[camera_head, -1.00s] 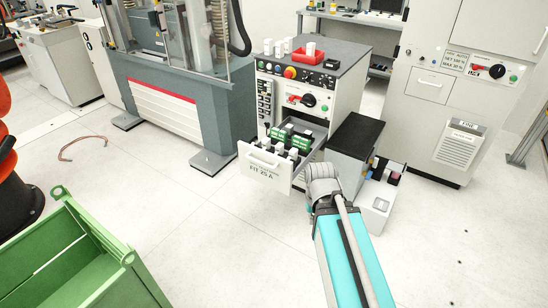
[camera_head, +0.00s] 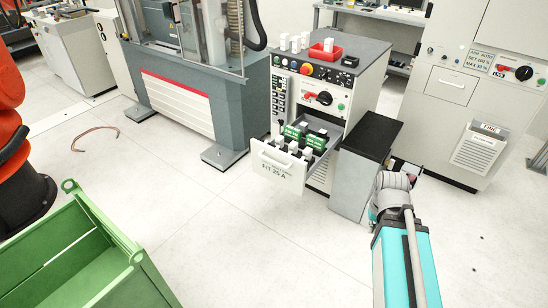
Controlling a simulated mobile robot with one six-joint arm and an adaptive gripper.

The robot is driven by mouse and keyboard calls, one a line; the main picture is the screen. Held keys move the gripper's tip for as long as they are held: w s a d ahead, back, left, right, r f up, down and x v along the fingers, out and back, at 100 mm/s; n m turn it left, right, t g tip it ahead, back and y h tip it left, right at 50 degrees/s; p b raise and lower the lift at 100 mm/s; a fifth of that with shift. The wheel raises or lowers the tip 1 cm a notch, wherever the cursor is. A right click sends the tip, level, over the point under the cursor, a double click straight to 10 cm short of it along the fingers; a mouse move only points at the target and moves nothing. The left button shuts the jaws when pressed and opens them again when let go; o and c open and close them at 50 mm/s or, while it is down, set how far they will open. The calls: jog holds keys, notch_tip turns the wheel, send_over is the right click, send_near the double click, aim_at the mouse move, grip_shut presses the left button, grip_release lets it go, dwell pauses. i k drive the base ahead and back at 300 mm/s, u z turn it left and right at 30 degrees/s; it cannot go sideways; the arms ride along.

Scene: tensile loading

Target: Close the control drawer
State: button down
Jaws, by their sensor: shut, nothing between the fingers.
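The control drawer (camera_head: 279,168) is pulled out of the front of a grey control cabinet (camera_head: 365,65). Its white front has a handle and a label that seems to read "FIT 25 A". Green and white parts (camera_head: 312,140) stand inside the open drawer. My arm reaches in from the bottom right, its wrist (camera_head: 392,188) to the right of the drawer and apart from it in the picture.
A grey stand with a black top (camera_head: 370,137) is directly right of the drawer. A testing machine (camera_head: 180,85) is at left, a large cabinet (camera_head: 470,90) at right. A green crate (camera_head: 85,260) fills the lower left. The floor before the drawer is clear.

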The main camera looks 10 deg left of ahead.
aim_at(287, 170)
jog(key=z, duration=0.1)
jog(key=i, duration=1)
jog(key=u, duration=0.05)
